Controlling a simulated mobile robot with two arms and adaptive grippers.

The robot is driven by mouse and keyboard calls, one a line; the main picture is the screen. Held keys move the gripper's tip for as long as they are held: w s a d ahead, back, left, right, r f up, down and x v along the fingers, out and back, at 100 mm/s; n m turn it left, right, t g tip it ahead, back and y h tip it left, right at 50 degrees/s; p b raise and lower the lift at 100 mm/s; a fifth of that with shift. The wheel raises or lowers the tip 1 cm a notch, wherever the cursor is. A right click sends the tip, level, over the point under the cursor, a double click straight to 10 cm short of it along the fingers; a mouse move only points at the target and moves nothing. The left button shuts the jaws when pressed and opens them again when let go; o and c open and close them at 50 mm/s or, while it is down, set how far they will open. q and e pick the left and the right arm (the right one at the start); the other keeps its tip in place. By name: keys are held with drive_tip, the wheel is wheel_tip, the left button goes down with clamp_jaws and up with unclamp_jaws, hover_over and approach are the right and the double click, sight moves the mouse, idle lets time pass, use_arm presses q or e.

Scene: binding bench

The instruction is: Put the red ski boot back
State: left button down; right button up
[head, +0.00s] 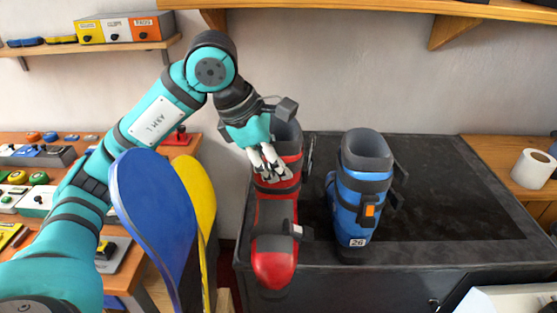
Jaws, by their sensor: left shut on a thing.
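The red ski boot (273,255) is in the middle of the head view, over the front left part of the black-topped bench (460,220), its red toe pointing toward me. My left gripper (268,172) is at the boot's upper cuff and is shut on it. The gripper's pale fingers cover part of the cuff. I cannot tell whether the boot's sole touches the bench. A blue ski boot (360,195) stands upright on the bench to the right, apart from the red one, with a "26" label low on its front. My right gripper is not in view.
A blue board (155,215) and a yellow board (199,190) stand upright left of the red boot. A white paper roll (533,169) is at the far right. Shelves (400,6) hang above. The bench right of the blue boot is clear.

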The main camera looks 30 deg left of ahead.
sight(279, 132)
use_arm(q)
drive_tip(key=w+a+p, duration=0.1)
drive_tip(key=w, duration=0.2)
drive_tip(key=w+a+p, duration=0.1)
drive_tip(key=w+a, duration=0.1)
drive_tip(key=w, duration=0.2)
drive_tip(key=w+a+f+p, duration=0.1)
drive_tip(key=w+a, duration=0.1)
drive_tip(key=w, duration=0.2)
drive_tip(key=shift+w+a+p, duration=0.15)
drive_tip(key=shift+a+p, duration=0.05)
drive_tip(key=shift+p, duration=0.1)
drive_tip(key=shift+f+p, duration=0.65)
drive_tip(key=shift+f, duration=1.1)
drive_tip(key=c, duration=1.6)
unclamp_jaws()
drive_tip(key=shift+f, duration=0.1)
drive_tip(key=o, duration=0.4)
drive_tip(key=shift+c, duration=0.2)
drive_tip(key=shift+a+r, duration=0.1)
drive_tip(key=shift+r, duration=0.25)
drive_tip(key=b+v, duration=0.2)
drive_tip(key=v, duration=0.9)
drive_tip(key=shift+r, duration=0.2)
